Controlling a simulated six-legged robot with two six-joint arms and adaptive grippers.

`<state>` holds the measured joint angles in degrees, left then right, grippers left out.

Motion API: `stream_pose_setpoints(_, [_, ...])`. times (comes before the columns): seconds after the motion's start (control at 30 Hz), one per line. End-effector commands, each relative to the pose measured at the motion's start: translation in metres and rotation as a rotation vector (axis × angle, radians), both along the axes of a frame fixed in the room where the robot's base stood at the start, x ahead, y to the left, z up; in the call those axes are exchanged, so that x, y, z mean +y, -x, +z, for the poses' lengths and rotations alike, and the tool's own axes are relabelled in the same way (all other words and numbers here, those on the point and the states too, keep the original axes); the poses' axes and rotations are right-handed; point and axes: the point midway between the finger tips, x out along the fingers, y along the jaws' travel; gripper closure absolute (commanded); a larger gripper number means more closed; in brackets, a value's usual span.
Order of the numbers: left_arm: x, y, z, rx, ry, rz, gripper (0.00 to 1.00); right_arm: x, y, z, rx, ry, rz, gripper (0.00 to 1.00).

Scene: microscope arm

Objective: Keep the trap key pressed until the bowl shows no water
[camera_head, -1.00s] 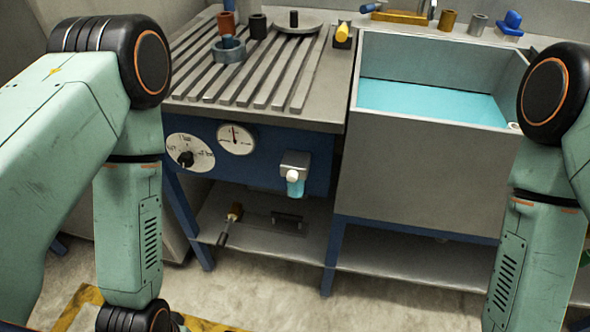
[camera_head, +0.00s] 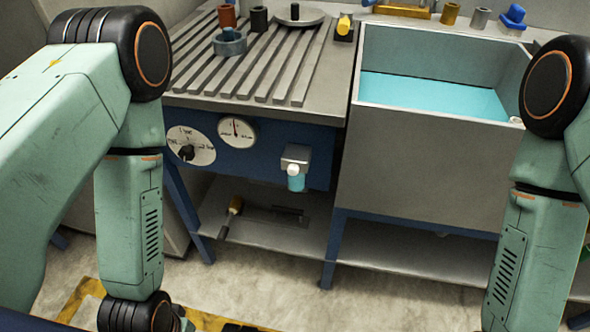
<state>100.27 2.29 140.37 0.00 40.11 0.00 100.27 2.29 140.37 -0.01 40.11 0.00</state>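A small trap unit with a grey metal top (camera_head: 296,153) is mounted on the blue front panel of the slatted bench. Its small bowl (camera_head: 296,183) hangs below and shows light blue water. A round white knob (camera_head: 293,170) sits at the front of the unit; I cannot tell whether this is the trap key. Nothing of mine touches the unit. My arms come down at the left and right sides of the view, well apart from it. Both grippers are out of the view, so their state is hidden.
Two dials, a gauge (camera_head: 237,131) and a knob dial (camera_head: 190,146), sit left of the trap. A sink (camera_head: 430,160) with blue water stands to the right. A handled tool (camera_head: 233,207) lies on the low shelf (camera_head: 265,235). Space before the panel looks clear.

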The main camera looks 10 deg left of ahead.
Motion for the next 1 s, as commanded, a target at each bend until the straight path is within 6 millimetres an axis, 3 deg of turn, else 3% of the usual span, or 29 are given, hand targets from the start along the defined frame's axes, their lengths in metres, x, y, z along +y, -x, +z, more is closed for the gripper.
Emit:
stream_pose_setpoints(0.6, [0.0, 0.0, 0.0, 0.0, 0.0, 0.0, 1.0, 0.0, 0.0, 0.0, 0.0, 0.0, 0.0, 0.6])
stream_pose_setpoints(1.0, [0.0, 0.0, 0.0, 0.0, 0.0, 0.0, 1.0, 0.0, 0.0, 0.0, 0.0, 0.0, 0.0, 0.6])
